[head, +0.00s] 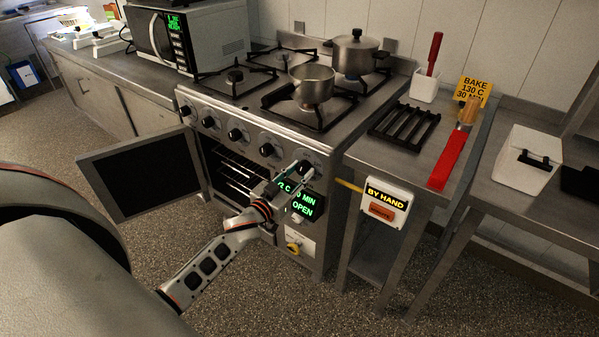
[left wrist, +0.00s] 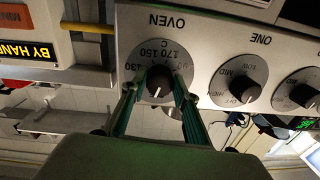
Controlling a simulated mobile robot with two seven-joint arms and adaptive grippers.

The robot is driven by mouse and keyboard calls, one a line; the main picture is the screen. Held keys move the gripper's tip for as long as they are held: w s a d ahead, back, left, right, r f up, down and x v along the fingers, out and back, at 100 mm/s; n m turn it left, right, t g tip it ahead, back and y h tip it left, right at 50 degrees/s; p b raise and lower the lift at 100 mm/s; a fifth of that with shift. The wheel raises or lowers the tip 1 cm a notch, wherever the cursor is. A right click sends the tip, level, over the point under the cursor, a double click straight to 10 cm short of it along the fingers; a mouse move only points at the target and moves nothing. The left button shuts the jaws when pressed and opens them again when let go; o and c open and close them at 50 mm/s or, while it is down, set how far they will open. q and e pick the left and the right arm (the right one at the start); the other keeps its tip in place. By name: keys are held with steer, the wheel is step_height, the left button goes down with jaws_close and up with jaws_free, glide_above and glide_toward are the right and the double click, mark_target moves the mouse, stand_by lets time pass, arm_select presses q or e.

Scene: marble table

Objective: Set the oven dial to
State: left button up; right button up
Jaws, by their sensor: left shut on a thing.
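The oven dial (left wrist: 160,82) is a dark knob on a round grey plate marked with temperatures, under the word OVEN in the upside-down left wrist view. In the head view the oven dial (head: 304,158) is the rightmost knob on the stove front. My left gripper (head: 298,172) is shut on it, with its green-edged fingers on either side of the knob in the left wrist view (left wrist: 157,90). A white pointer line shows on the knob, but its exact reading is unclear. The green display (head: 304,207) reads OPEN and is partly covered by my gripper. My right gripper is not in view.
The oven door (head: 142,172) stands open at the left. A yellow sign (head: 473,91) reads BAKE 130 C 30 MIN. A BY HAND box (head: 386,199) hangs right of the stove. Pots (head: 312,82) stand on the burners. Other knobs (left wrist: 240,83) sit beside the dial.

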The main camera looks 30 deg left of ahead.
arm_select(q)
steer(key=m, duration=0.4)
steer(key=shift+m, duration=0.3)
steer(key=m, duration=0.4)
steer(key=shift+m, duration=0.4)
steer(key=m+b, duration=0.1)
steer(key=m, duration=0.3)
steer(key=shift+a+m+h, duration=0.1)
steer(key=shift+m+h, duration=0.2)
steer(key=shift+m, duration=0.1)
steer(key=shift+m+b, duration=0.45)
steer(key=shift+m, duration=1.45)
steer(key=o, duration=1.1)
